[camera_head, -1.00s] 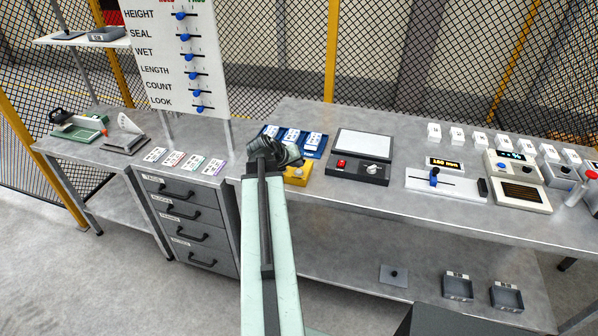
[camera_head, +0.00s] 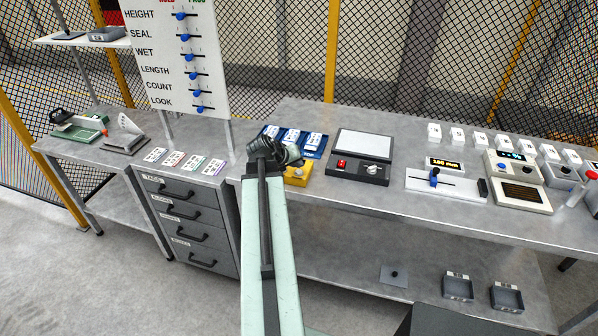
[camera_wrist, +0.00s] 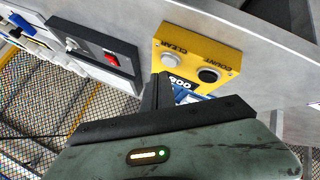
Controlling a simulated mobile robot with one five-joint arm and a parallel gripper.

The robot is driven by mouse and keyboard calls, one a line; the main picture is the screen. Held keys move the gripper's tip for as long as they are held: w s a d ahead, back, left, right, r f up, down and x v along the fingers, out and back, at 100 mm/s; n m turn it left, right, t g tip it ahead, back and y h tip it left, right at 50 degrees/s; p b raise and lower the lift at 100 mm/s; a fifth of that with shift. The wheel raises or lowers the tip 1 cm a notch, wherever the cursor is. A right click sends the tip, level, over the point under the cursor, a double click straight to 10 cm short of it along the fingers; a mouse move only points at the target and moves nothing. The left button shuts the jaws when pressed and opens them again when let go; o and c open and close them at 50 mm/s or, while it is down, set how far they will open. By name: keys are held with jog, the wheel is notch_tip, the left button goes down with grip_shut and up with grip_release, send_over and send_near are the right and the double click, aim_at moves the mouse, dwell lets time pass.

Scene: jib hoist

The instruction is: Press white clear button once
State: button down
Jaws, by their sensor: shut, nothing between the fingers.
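The white clear button (camera_wrist: 172,60) sits on a yellow box (camera_wrist: 222,50), beside the upside-down word CLEAR in the wrist view. A black button (camera_wrist: 208,75) marked COUNT is on the same box, to its right. My gripper (camera_wrist: 163,78) is shut and empty. Its dark fingertips appear just below the white button in the wrist view; I cannot tell whether they touch it. A small display reading 000 (camera_wrist: 181,83) is partly hidden by the fingers. In the head view my gripper (camera_head: 291,157) is above the yellow box (camera_head: 298,176) and hides much of it, including the button.
A blue tray of white cards (camera_head: 314,147) lies behind the box. A black panel (camera_head: 345,170) with a red button and a knob stands close to its right. Drawers (camera_head: 190,215) are at the left. The bench's front edge (camera_head: 400,203) runs just in front.

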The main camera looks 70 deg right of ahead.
aim_at(297, 173)
jog(key=shift+f, duration=0.15)
jog(key=shift+f+b, duration=0.3)
jog(key=shift+b, duration=0.15)
jog(key=shift+f+b, duration=0.45)
dwell(0.7)
jog(key=shift+r, duration=0.15)
jog(key=shift+r+p, duration=0.75)
jog(key=shift+p, duration=0.15)
notch_tip(297, 173, up, 5)
jog(key=p, duration=0.5)
jog(key=shift+r, duration=0.1)
